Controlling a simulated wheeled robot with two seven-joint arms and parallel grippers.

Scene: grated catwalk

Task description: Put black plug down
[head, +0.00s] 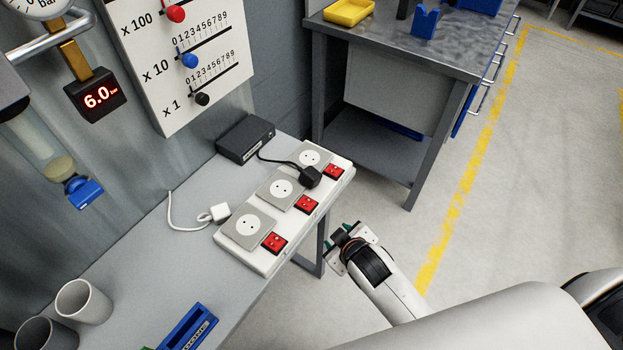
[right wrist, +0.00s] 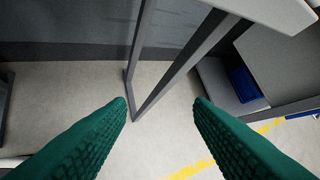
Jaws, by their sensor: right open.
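The black plug (head: 310,176) rests on the power strip (head: 318,205), at the edge of the farthest socket (head: 309,157) near its red switch. I cannot tell whether it is seated in the socket. Its black cable runs back to a black box (head: 245,138). My right gripper (head: 338,238) is open and empty, beside the shelf's right edge and apart from the plug. In the right wrist view its green fingers (right wrist: 160,112) are spread, with only floor and a table leg between them. My left gripper is not in view.
A white plug (head: 214,213) with a white cable lies left of the strip. Two cups (head: 84,301) and a blue holder (head: 188,328) stand nearer. A grey workbench (head: 400,45) stands behind at the right. The floor between is clear.

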